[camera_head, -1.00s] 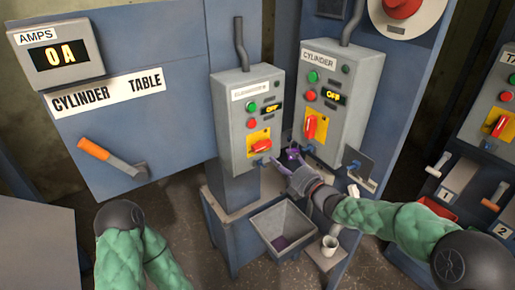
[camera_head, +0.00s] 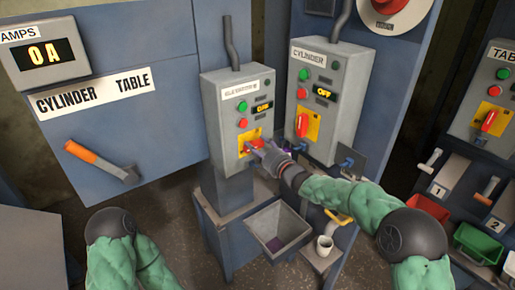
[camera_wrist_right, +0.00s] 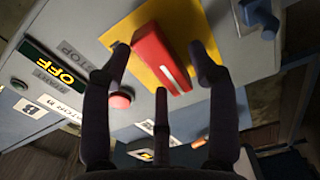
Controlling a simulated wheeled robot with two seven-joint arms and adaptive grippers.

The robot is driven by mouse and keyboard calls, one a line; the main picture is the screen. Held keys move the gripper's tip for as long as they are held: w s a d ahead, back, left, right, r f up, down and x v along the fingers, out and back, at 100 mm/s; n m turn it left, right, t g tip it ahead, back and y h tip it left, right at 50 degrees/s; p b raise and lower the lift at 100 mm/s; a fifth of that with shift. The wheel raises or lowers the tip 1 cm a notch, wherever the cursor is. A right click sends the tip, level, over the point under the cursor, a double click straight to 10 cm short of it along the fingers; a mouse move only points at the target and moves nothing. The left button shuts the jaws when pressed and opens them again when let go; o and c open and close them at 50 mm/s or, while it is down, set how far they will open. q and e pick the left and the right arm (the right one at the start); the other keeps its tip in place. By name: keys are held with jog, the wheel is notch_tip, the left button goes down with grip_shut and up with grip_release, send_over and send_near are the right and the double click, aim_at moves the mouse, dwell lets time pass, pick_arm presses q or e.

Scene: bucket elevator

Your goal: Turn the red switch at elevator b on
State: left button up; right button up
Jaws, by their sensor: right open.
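The elevator B box (camera_head: 226,137) is grey, with a green and a red button and a small display that reads OFF in the right wrist view (camera_wrist_right: 60,73). Its red switch (camera_head: 246,147) sits on a yellow plate (camera_wrist_right: 133,22). The switch also shows in the right wrist view (camera_wrist_right: 156,55). My right gripper (camera_head: 266,153) is at the switch, partly covering it. In the right wrist view its dark fingers are spread open, with one fingertip on either side of the switch; contact is unclear. My left gripper is out of view.
The CYLINDER box (camera_head: 330,75) with its own red switch stands close on the right. A grey hopper (camera_head: 283,228) and a white cup (camera_head: 324,246) are below. The cylinder table panel (camera_head: 130,150) with an orange-handled lever (camera_head: 90,157) is on the left.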

jog(key=shift+c, duration=0.2)
jog(key=c, duration=1.1)
jog(key=shift+m, duration=0.3)
jog(key=m+p, duration=0.1)
jog(key=m, duration=0.3)
jog(key=shift+d, duration=0.1)
jog(key=m+p, duration=0.1)
jog(key=m, duration=0.3)
jog(key=shift+w+d+m+p, duration=0.1)
jog(key=shift+m+p, duration=0.3)
jog(key=m+p, duration=0.1)
jog(key=m, duration=0.1)
jog(key=m+p, duration=0.1)
jog(key=m, duration=0.1)
jog(key=shift+f+m, duration=0.2)
jog(key=shift+m, duration=0.1)
jog(key=shift+f+m+p, duration=0.15)
jog(key=shift+m+p, duration=0.6)
jog(key=shift+m, duration=1.25)
